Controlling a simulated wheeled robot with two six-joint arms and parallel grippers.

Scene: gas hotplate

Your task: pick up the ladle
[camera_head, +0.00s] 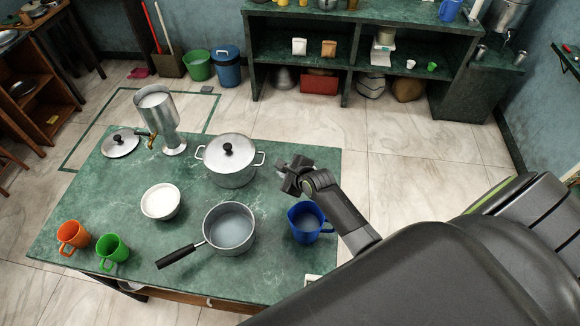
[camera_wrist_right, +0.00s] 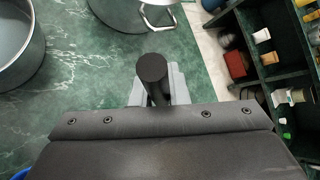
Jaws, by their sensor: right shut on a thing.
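My right gripper (camera_head: 296,178) is above the table's right part, between the lidded pot and the blue jug. In the right wrist view my right gripper (camera_wrist_right: 158,88) is shut on a black handle with a round end, which I take to be the ladle (camera_wrist_right: 152,68). The handle's end points toward the camera. The ladle's bowl is hidden in both views, and I cannot tell whether it touches the table. My left gripper is not in view.
On the green table (camera_head: 100,195) stand a lidded pot (camera_head: 232,176), a saucepan (camera_head: 229,228), a blue jug (camera_head: 305,222), a white bowl (camera_head: 161,202), a metal dispenser (camera_head: 160,118), a loose lid (camera_head: 120,143), an orange mug (camera_head: 73,236) and a green mug (camera_head: 112,250). Shelves (camera_head: 290,45) stand behind.

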